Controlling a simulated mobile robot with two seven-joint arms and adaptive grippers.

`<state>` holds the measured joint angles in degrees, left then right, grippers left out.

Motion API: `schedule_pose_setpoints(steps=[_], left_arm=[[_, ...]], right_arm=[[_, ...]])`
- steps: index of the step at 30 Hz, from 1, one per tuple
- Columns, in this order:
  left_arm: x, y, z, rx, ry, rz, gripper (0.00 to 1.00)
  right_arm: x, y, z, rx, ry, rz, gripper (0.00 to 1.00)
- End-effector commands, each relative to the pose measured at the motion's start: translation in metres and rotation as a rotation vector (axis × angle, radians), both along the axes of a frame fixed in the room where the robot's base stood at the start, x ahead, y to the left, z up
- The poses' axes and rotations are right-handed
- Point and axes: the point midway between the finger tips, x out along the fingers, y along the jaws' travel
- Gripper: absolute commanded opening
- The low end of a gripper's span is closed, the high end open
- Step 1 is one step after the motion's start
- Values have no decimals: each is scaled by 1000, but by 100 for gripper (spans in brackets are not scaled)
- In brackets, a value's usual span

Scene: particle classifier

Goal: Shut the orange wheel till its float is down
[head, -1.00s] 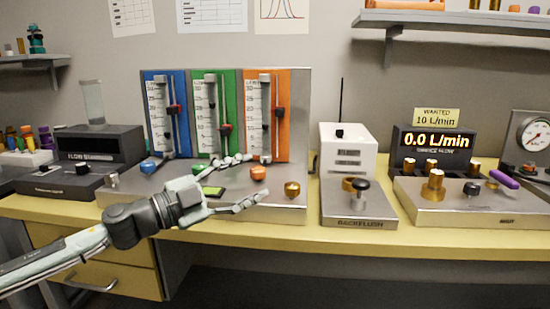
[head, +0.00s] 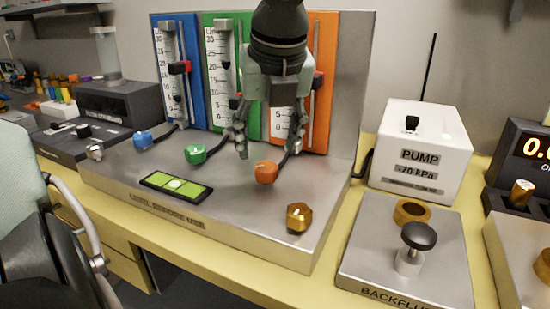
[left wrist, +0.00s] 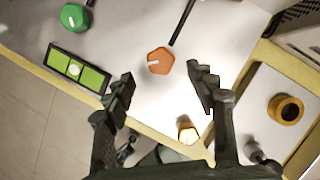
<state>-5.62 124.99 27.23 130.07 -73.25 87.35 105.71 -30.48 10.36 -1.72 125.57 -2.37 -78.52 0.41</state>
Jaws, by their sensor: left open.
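The orange wheel (head: 266,172) sits on the metal deck in front of the orange flowmeter panel (head: 325,40). My left gripper (head: 268,145) points down just above and behind it in the head view, open, its fingers apart. The left wrist view shows the orange wheel (left wrist: 160,61) ahead of the gap between the open fingertips (left wrist: 163,80); nothing is between them. The gripper hides most of the orange tube, and I cannot make out its float. My right gripper is out of view.
The green wheel (head: 195,154) and blue wheel (head: 142,139) stand to the left. A green level (head: 176,186) lies in front and a brass knob (head: 299,217) at right front. The white pump box (head: 419,150) and backflush plate (head: 365,235) are further right.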

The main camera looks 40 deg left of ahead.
Motion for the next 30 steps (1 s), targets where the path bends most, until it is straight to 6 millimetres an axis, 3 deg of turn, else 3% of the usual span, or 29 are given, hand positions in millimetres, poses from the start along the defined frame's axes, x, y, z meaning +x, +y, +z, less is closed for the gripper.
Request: schedule_pose_setpoints(steps=[3, 9, 21, 30], left_arm=[[4, 6, -21, -6, 6, -1, 56], [10, 14, -44, -5, 3, -1, 56], [12, 17, -52, -5, 1, -2, 55], [12, 17, -52, -5, 2, -2, 18]], right_arm=[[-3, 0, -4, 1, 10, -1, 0], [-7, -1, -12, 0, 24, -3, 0], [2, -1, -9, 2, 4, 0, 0], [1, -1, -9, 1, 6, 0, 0]])
